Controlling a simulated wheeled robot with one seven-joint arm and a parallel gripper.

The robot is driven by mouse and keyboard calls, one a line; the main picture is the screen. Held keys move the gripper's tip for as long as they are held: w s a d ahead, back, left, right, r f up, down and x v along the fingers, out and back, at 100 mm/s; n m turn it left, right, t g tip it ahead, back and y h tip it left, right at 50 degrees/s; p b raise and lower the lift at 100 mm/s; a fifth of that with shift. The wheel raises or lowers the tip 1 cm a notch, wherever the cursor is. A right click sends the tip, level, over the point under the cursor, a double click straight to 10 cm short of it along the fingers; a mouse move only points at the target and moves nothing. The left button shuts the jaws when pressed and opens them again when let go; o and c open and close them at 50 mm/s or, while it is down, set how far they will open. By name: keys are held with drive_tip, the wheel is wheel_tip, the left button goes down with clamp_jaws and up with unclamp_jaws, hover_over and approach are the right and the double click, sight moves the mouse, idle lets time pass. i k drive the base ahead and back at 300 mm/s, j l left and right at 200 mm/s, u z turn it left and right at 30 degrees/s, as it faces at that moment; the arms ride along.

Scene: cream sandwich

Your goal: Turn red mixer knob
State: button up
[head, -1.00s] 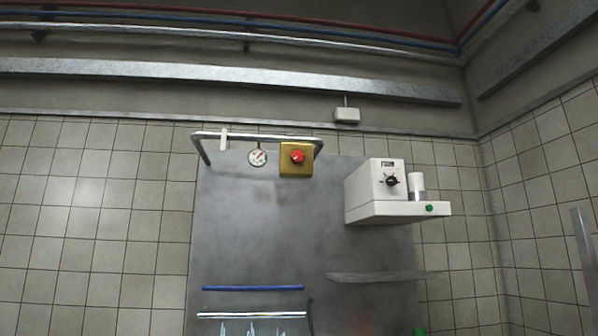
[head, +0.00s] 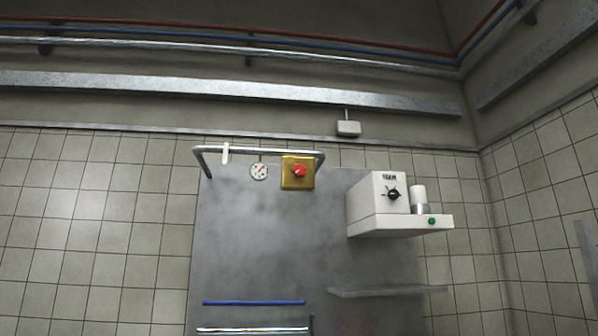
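A red knob (head: 299,170) sits on the front of a yellow-gold box (head: 297,183), near the top of a grey metal panel (head: 270,240). To its right, a white machine (head: 368,204) has a black dial (head: 393,193) on its upper face and a green button (head: 431,221) on its lower ledge. I cannot tell which of these is the mixer. My gripper is not in view.
A bent metal rail (head: 262,150) runs along the panel's top, with a round gauge (head: 259,171) below it. A metal shelf (head: 388,291) juts out below the white machine. A blue bar (head: 254,302) and a shiny bar (head: 254,330) lie low on the panel.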

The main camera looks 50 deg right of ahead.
sight(299, 170)
drive_tip(key=z, duration=1.2)
